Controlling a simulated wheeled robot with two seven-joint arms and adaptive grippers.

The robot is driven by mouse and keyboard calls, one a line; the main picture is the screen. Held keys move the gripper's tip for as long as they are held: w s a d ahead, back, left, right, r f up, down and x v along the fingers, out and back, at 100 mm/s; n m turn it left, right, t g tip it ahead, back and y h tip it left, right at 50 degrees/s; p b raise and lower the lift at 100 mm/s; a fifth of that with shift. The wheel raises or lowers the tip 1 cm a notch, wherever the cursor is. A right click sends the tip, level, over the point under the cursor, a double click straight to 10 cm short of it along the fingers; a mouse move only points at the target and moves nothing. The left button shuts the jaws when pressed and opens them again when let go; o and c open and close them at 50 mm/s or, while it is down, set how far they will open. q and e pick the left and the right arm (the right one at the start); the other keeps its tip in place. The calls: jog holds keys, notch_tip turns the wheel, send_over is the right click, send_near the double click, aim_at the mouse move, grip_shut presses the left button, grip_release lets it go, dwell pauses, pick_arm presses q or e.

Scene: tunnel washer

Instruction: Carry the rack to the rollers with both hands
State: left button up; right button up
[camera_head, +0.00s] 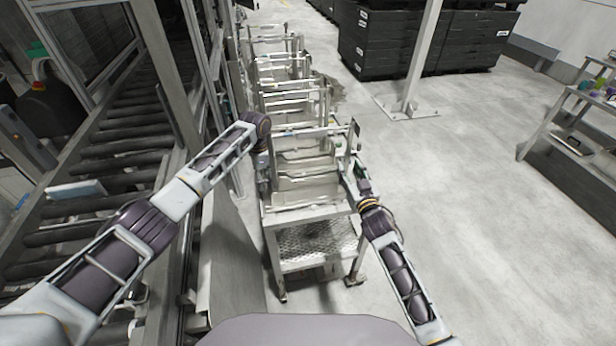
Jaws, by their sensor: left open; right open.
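The rack (305,190) is a pale metal frame with several crossbars, on top of a small cart with a perforated lower shelf (318,240), in the middle of the view. The rollers (112,152) are dark cylinders in a metal conveyor frame on the left. My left gripper (264,172) is at the left side of the rack, mostly hidden by my forearm and wrist. My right gripper (352,168) is at the right side of the rack, small and partly hidden. Both are open; I cannot tell whether either touches the rack.
More similar metal racks (280,75) stand in a row behind. A metal post (422,60) stands on the floor at right. Stacked black crates (440,38) are at the back, and a shelf unit (560,118) is at far right. The floor at right is clear.

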aim_at(347, 165)
pick_arm(q)
jog(key=shift+f, duration=1.8)
pick_arm(e)
jog(key=shift+x, duration=1.8)
pick_arm(q)
jog(key=shift+c, duration=0.3)
pick_arm(e)
jog(key=shift+c, duration=0.2)
pick_arm(q)
jog(key=c, duration=0.7)
pick_arm(e)
jog(key=c, duration=0.7)
pick_arm(q)
grip_shut()
pick_arm(e)
grip_shut()
jog(key=shift+r, duration=0.1)
